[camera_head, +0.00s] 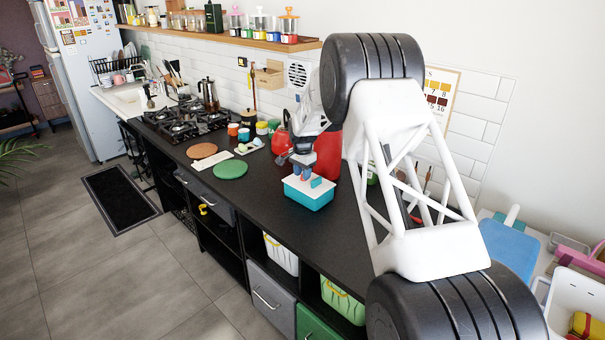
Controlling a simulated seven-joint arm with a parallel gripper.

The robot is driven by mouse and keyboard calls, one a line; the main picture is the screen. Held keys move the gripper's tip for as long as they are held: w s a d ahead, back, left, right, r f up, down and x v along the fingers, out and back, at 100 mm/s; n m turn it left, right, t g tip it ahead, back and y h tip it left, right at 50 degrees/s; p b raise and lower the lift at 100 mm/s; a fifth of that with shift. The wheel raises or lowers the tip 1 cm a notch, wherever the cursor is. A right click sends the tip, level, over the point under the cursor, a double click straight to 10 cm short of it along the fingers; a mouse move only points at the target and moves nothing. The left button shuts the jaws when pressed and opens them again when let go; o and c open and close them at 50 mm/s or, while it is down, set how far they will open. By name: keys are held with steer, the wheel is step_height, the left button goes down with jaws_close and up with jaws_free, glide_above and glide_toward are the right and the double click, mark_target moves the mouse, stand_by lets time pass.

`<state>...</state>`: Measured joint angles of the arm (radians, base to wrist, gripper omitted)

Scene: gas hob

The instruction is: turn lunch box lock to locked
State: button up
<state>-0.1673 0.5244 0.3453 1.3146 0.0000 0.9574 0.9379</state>
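The lunch box (308,199) is teal with a white lid and stands on the black counter, near its front edge. A small teal piece (317,182) shows on the right of the lid and may be the lock; its position is too small to read. My gripper (302,174) points down at the top of the lunch box, just left of that teal piece. I cannot tell whether the fingers touch the lid or how far apart they are. The arm above hides part of the area behind the box.
A red container (328,157) stands close behind the box and a red kettle (282,142) is behind to the left. A green round mat (230,169) lies left on the counter (263,198). The gas hob (185,122) is farther left. Counter space left of the box is clear.

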steer(key=shift+r, duration=0.1)
step_height(320, 180, up, 7)
steer(key=shift+f, duration=0.1)
steer(key=shift+r, duration=0.45)
stand_by(0.4)
